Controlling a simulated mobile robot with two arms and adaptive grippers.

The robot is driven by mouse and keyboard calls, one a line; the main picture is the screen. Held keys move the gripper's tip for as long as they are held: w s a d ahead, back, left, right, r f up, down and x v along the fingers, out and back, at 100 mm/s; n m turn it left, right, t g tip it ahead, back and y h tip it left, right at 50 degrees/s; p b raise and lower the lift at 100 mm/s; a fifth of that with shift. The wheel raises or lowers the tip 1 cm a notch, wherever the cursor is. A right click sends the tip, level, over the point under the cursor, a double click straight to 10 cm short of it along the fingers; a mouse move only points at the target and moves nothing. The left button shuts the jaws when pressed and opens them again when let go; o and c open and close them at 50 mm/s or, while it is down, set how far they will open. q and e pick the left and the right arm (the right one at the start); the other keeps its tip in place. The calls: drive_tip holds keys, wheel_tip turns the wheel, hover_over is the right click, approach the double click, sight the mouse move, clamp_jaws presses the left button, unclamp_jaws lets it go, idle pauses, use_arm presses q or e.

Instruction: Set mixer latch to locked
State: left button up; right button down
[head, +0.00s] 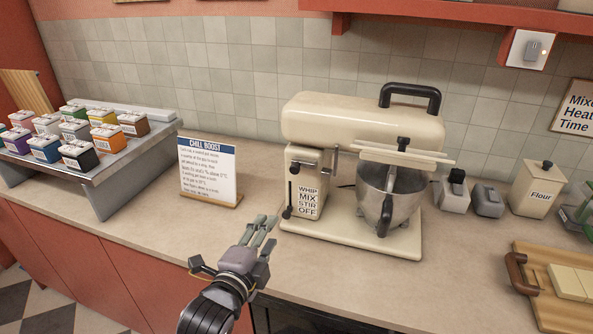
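The cream stand mixer (350,125) stands upright on the counter right of centre, its head lowered over a metal bowl (392,200). A small grey lever (335,163) sticks out from the column's right side. A dark knob (294,168) is on the column's front face. A black-tipped lever (287,212) is beside the WHIP, MIX, STIR, OFF label, low near OFF. I cannot tell which of these is the latch or its setting. My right gripper is out of view.
A sign (208,172) and a sloped rack (130,165) of coloured canisters stand to the left. Small containers (488,200), a flour canister (535,188) and a wooden board (560,262) are to the right. The counter between sign and mixer is clear.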

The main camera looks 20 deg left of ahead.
sight(294, 171)
use_arm(q)
wheel_tip(294, 171, up, 6)
drive_tip(key=m+t, duration=0.2)
drive_tip(key=w+p, duration=0.1)
drive_tip(key=w, duration=0.4)
drive_tip(key=w+p, duration=0.2)
drive_tip(key=w, duration=0.4)
drive_tip(key=w+d+p, duration=0.1)
drive_tip(key=w, duration=0.5)
drive_tip(key=shift+w+f, duration=0.15)
drive_tip(key=shift+f, duration=0.05)
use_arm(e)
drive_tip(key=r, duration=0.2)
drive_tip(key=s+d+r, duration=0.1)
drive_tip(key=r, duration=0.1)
use_arm(q)
drive_tip(key=shift+c, duration=0.8)
clamp_jaws()
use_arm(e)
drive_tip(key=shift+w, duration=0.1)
